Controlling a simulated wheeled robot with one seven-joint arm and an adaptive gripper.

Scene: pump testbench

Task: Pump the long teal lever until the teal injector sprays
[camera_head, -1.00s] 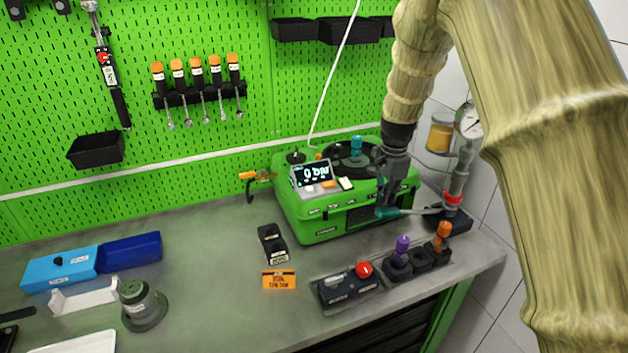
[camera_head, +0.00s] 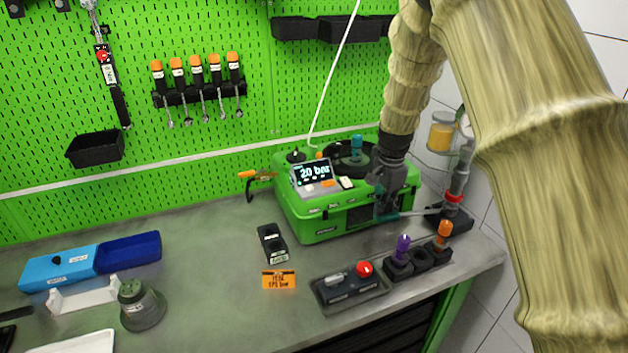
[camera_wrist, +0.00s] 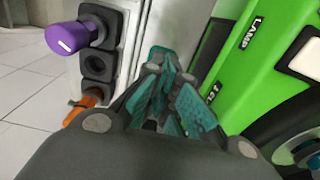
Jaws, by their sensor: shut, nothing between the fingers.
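My gripper (camera_head: 383,211) is shut and empty, pointing down at the front right of the green tester (camera_head: 318,226). In the wrist view my gripper (camera_wrist: 165,75) shows teal and grey fingers closed together. The long lever (camera_head: 414,213) runs from the hand pump (camera_head: 456,188) on the right to the gripper's fingertips; its near end is largely hidden there, and I cannot tell whether they touch. The teal injector (camera_head: 357,143) stands upright on top of the tester, with no spray visible. The tester's display (camera_head: 313,174) reads 20 bar.
A purple-topped injector (camera_head: 403,247) and an orange-topped one (camera_head: 444,231) stand in a black holder in front of the lever. A switch box with a red button (camera_head: 364,269) is left of them. An orange card (camera_head: 279,279) lies nearby.

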